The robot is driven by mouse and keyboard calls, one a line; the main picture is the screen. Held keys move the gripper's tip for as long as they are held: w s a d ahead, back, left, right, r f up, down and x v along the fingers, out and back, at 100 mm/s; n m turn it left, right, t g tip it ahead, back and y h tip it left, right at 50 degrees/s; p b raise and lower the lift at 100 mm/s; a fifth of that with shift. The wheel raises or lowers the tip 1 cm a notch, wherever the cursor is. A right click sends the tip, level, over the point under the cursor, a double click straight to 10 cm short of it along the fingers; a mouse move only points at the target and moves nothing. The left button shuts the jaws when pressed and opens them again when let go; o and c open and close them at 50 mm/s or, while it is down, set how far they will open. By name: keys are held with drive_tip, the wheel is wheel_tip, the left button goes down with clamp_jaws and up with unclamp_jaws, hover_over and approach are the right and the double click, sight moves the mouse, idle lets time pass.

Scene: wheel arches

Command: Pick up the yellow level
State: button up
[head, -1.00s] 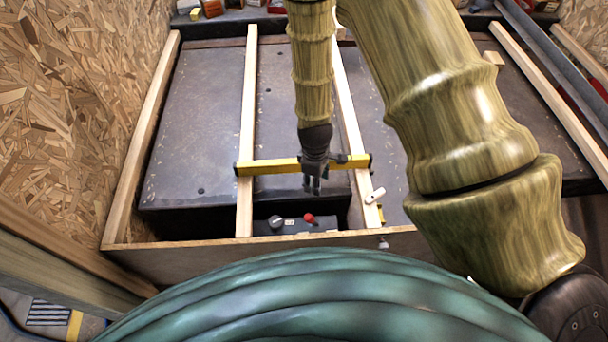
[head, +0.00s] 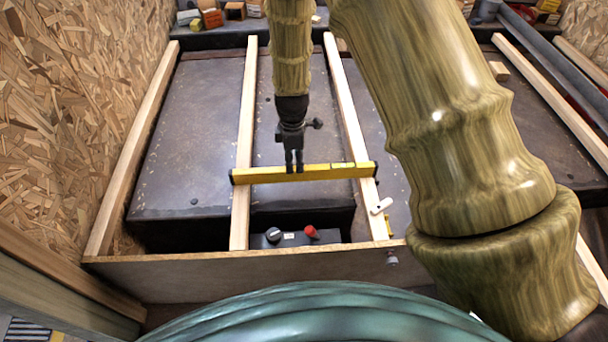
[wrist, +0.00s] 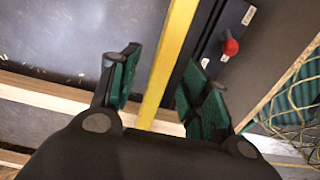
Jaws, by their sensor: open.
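The yellow level (head: 325,172) lies across two pale wooden battens in the head view, with black ends. My gripper (head: 293,168) points down at the level's middle, and its fingertips overlap the level in that view. In the wrist view my gripper (wrist: 155,88) is open, with its two green-padded fingers on either side of the yellow level (wrist: 168,75). The level runs between the fingers, and I see space between it and each pad. I cannot tell how far the fingertips are above or below it.
The battens (head: 246,120) and (head: 345,110) span a dark recessed box. A black panel with a red knob (head: 310,231) sits below the level's near side. A wooden front board (head: 240,275) and a chipboard wall (head: 75,90) bound the space. A small white piece (head: 381,206) lies at right.

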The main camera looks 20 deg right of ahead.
sight(294, 168)
drive_tip(key=shift+s+a+f+b, duration=0.15)
drive_tip(key=shift+f+b, duration=0.25)
drive_tip(key=shift+f, duration=1.1)
drive_tip(key=shift+s+f+b, duration=0.1)
drive_tip(key=shift+f+b, duration=0.3)
drive_tip(key=shift+f, duration=1.05)
clamp_jaws()
